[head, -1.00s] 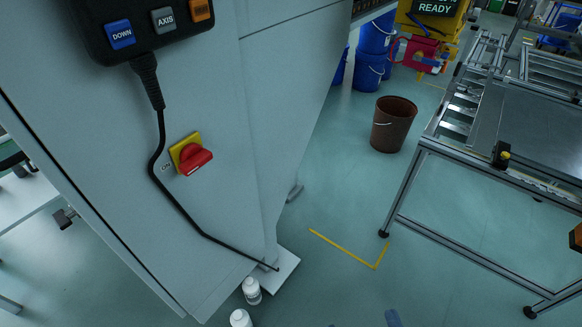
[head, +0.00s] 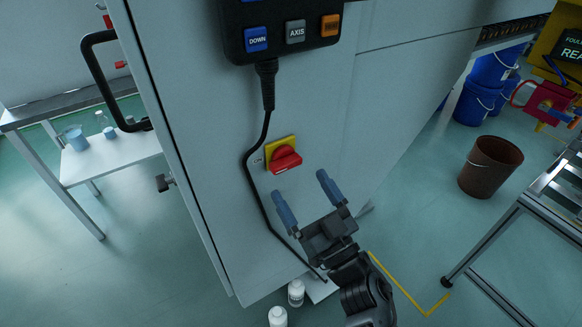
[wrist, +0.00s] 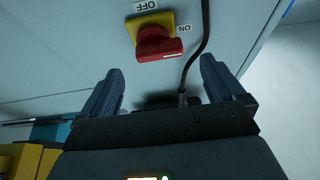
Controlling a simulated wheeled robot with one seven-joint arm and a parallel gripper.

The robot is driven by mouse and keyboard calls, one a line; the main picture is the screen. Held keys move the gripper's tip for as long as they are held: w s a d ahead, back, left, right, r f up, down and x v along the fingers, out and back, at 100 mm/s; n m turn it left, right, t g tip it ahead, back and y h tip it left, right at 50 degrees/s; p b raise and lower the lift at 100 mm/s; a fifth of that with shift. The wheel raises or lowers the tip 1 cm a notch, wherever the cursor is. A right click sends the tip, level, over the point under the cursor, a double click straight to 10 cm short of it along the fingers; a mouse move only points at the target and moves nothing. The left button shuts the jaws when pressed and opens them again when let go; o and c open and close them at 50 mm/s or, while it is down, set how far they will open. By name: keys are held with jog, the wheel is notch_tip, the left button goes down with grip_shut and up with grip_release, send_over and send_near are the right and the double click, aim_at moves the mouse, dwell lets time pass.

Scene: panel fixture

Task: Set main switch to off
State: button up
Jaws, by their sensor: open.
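The main switch is a red rotary knob (head: 285,160) on a yellow plate (head: 271,146), on the front of the pale grey cabinet. It also shows in the wrist view (wrist: 157,46), which looks upside down. There, an OFF label (wrist: 146,5) is above the plate and an ON label (wrist: 184,28) is to its right. The knob's handle lies sideways, its white mark towards ON. My gripper (head: 300,184) is open and empty, just below the knob in the head view. In the wrist view its blue fingers (wrist: 161,66) are spread either side of the knob, apart from it.
A black cable (head: 249,170) hangs from the button pendant (head: 280,27) and passes left of the switch, near a finger. A black handle (head: 95,75) sticks out at the cabinet's left edge. White bottles (head: 296,292) stand on the floor. A brown bucket (head: 490,166) stands right.

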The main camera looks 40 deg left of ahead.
aim_at(290, 167)
jog(key=shift+x, duration=2.75)
jog(key=shift+c, duration=0.3)
jog(key=c, duration=1)
jog(key=shift+w, duration=0.1)
